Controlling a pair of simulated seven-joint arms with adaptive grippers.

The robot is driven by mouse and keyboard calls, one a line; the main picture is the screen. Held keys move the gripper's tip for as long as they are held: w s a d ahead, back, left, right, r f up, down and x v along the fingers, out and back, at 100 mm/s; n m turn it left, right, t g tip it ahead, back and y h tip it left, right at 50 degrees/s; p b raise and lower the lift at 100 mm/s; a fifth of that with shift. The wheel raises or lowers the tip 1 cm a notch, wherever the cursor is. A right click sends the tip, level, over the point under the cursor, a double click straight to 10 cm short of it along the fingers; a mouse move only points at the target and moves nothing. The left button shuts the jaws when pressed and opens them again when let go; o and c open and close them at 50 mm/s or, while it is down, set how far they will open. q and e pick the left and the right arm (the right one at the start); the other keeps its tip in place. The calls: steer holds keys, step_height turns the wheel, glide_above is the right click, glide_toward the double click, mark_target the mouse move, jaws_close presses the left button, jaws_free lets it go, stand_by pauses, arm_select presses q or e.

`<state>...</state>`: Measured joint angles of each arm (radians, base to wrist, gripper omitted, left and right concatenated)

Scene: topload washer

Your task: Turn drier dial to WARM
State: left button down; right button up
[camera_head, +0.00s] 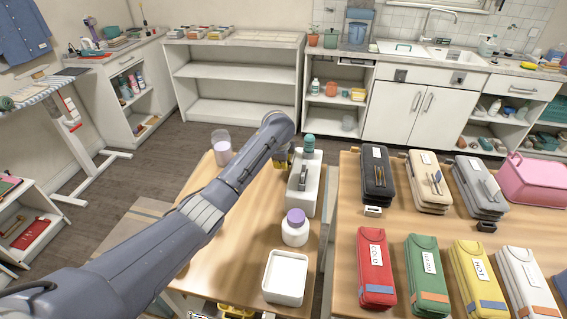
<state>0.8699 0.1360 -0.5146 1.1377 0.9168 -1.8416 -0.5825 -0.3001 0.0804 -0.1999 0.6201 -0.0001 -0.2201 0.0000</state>
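My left arm reaches in from the left over the near wooden table. Its gripper (283,162) is mostly hidden behind the wrist, with a small dark and yellow part showing beside a white block-like unit (303,200). The fingers are too hidden to tell open from shut, or whether they touch the unit. The unit has a grey lever-like part on its top and a teal piece at its far end. I cannot make out a drier dial. A green pouch (424,270) carries a label that seems to read WARM. My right gripper is not in view.
A purple-lidded jar (295,228), a white tray (285,277) and a clear cup (221,148) stand on the left table. The right table holds a red COLD pouch (374,265), a yellow HOT pouch (478,275), dark and beige pouches, and a pink bin (530,182).

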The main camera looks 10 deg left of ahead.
arm_select(q)
steer(key=shift+s+d+f+t, duration=0.1)
steer(key=shift+d+t, duration=0.05)
steer(key=shift+t, duration=0.95)
steer(key=shift+d+t, duration=0.1)
steer(key=shift+t, duration=0.5)
steer(key=shift+d, duration=0.1)
steer(key=c, duration=1.3)
jaws_free()
steer(key=shift+o, duration=1.2)
steer(key=shift+a, duration=0.2)
steer(key=v, duration=1.2)
